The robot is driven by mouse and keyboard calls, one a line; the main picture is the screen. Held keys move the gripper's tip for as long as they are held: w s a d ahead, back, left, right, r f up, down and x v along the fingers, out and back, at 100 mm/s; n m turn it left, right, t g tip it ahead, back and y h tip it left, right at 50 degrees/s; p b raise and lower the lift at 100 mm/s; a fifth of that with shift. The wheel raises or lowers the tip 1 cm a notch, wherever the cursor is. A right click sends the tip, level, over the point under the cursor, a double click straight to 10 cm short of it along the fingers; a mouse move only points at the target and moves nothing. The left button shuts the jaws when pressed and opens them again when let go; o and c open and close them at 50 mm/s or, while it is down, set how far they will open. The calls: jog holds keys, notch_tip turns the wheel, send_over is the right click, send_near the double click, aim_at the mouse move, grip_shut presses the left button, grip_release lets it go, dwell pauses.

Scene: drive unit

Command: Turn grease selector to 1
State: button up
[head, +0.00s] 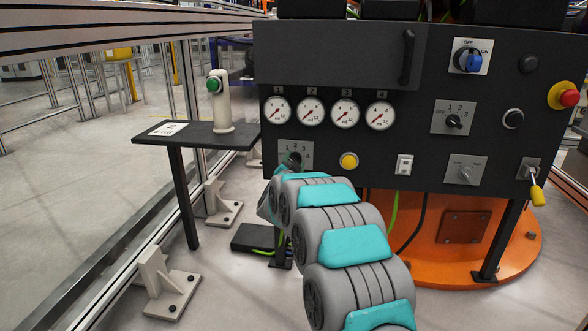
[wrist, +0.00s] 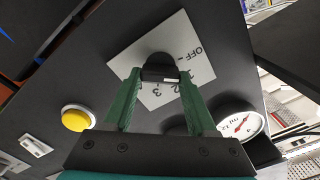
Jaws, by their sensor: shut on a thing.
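The selector plate (head: 284,147) is light grey and sits at the lower left of the dark panel, below the gauges. In the wrist view the selector plate (wrist: 205,68) shows OFF, 1, 2 and 3. Its black knob (wrist: 158,62) is between the green fingertips of my gripper (wrist: 160,76), which is shut on it. The knob has a small pale mark at its right side in the wrist view; I cannot tell exactly which number it points at. In the head view my gripper (head: 293,163) is at this plate, and my arm partly hides it.
A yellow button (head: 349,161) is right of the plate, and gauges (head: 312,111) are above. Another selector (head: 453,121) marked OFF, 1, 2, 3 is farther right. A small dark table (head: 190,138) with a white-and-green device (head: 219,103) stands at left.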

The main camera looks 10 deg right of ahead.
jog(key=shift+d+m+b, duration=0.1)
jog(key=shift+m+b, duration=0.7)
jog(key=shift+m, duration=0.2)
jog(key=o, duration=1.4)
jog(key=shift+c, duration=0.2)
jog(key=v, duration=0.8)
jog(key=shift+p, duration=0.4)
jog(key=shift+w, duration=0.1)
